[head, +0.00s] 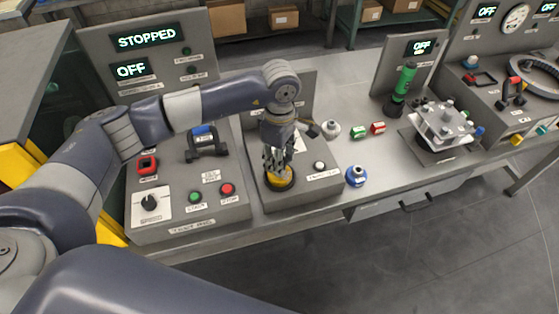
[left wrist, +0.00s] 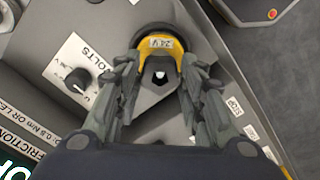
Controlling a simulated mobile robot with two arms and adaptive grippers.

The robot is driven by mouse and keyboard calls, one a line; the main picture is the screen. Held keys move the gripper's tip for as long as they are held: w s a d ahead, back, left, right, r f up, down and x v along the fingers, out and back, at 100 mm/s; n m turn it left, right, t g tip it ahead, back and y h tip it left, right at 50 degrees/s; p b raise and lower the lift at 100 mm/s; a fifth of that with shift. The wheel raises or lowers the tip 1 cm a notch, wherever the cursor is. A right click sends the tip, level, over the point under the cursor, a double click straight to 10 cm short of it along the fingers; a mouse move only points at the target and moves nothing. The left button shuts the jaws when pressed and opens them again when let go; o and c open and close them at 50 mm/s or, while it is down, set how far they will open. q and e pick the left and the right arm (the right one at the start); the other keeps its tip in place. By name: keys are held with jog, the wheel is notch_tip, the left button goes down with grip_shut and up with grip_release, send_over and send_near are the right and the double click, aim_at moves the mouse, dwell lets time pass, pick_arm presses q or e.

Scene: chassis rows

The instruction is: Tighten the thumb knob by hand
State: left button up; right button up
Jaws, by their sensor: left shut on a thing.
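My left gripper (head: 279,168) points down at the grey panel box (head: 312,192) in the middle of the bench. It is shut on a yellow round part (head: 281,183) seated at a dark round opening. In the left wrist view the fingers (left wrist: 160,92) stand on both sides of this yellow part (left wrist: 161,43), which is labelled 24 V. A small white spot shows between the fingers. The fingers hide much of the part, and I cannot tell for sure whether it is the thumb knob. My right gripper is not in view.
A control panel (head: 176,219) with a dial, green and red buttons stands to the left. A blue round part (head: 356,176) lies right of the box, near the bench edge. A grey round part (head: 330,130), a green torch-like tool (head: 402,85) and a metal fixture (head: 440,125) stand behind.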

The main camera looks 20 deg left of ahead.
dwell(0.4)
pick_arm(q)
jog(key=shift+f+m+b, duration=0.1)
jog(key=shift+m+b, duration=0.5)
jog(key=m+b, duration=0.4)
jog(key=shift+m, duration=0.5)
